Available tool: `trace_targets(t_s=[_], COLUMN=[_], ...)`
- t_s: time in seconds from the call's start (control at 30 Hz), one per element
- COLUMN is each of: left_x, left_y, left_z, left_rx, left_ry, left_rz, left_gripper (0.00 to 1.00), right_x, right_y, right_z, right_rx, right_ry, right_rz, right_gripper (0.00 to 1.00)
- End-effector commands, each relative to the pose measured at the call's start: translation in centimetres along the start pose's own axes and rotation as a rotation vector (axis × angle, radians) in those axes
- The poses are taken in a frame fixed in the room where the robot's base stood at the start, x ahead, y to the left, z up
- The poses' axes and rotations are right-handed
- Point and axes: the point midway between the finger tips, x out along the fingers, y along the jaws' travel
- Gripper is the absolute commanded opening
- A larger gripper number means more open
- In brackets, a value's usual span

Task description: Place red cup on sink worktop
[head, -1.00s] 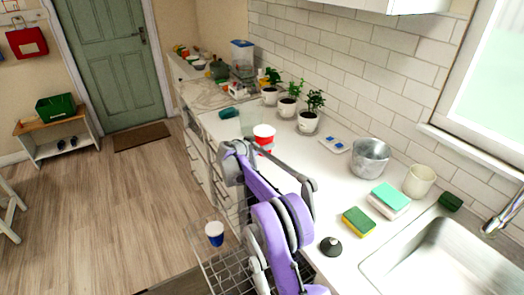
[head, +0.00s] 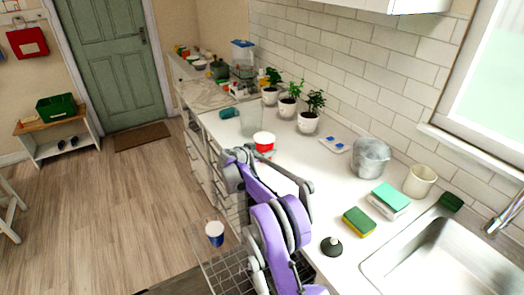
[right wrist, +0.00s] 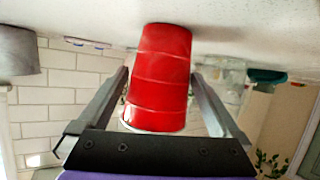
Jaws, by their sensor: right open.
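The red cup (head: 264,145) with a white rim stands upright on the white sink worktop (head: 318,172), near its front edge and left of the sink. In the right wrist view, which is upside down, the red cup (right wrist: 160,75) has its base against the worktop (right wrist: 250,28). My right gripper (right wrist: 160,85) is open, with one finger on each side of the cup and small gaps between. In the head view its fingers are mostly hidden by my purple arm. My left gripper is not in view.
Potted plants (head: 310,122) stand along the tiled wall behind the cup. A metal pot (head: 370,158), a cream cup (head: 420,180), sponges (head: 359,221) and the sink (head: 437,258) are to the right. A blue-and-white cup (head: 215,234) is in the wire rack (head: 228,276) below.

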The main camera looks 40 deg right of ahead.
Motion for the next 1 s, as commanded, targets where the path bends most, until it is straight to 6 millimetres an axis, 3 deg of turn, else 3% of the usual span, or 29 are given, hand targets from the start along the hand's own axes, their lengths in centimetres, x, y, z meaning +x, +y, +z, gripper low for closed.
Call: trace_targets(t_s=[0.53, 0.7, 1.0], left_x=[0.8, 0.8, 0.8], left_y=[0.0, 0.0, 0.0], left_z=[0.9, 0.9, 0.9], left_rx=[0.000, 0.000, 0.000], left_ry=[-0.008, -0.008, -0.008], left_rz=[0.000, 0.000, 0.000], left_gripper=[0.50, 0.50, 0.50], right_x=[-10.1, -11.7, -12.8], right_y=[-0.1, 0.0, 0.5], right_z=[0.0, -0.1, -0.1], right_rx=[-0.002, 0.000, -0.019], right_ry=[0.000, 0.000, -0.021], right_rz=[-0.003, -0.001, -0.008], right_gripper=[1.00, 1.00, 1.00])
